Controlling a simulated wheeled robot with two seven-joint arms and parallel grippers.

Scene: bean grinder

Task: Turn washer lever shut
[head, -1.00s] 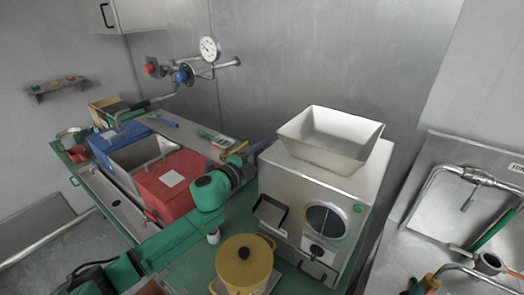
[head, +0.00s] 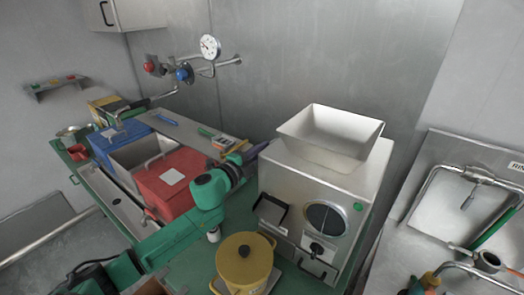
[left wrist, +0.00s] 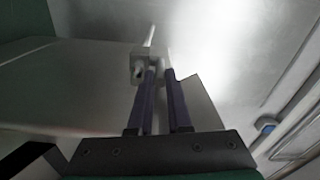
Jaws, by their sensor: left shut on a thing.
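The washer lever (left wrist: 148,38) shows in the left wrist view as a small pale metal rod on a grey block, on the side of a metal housing. My left gripper (left wrist: 160,72) has its two dark purple fingers close together at the lever's block and is shut on it. In the head view my left gripper (head: 256,150) reaches to the left side of the steel grinder (head: 320,185), where the lever itself is hidden.
A yellow lidded pot (head: 244,262) stands in front of the grinder. A red box (head: 172,185) and a blue box (head: 120,140) stand left of my arm. A sink with a tap (head: 470,180) is at the right.

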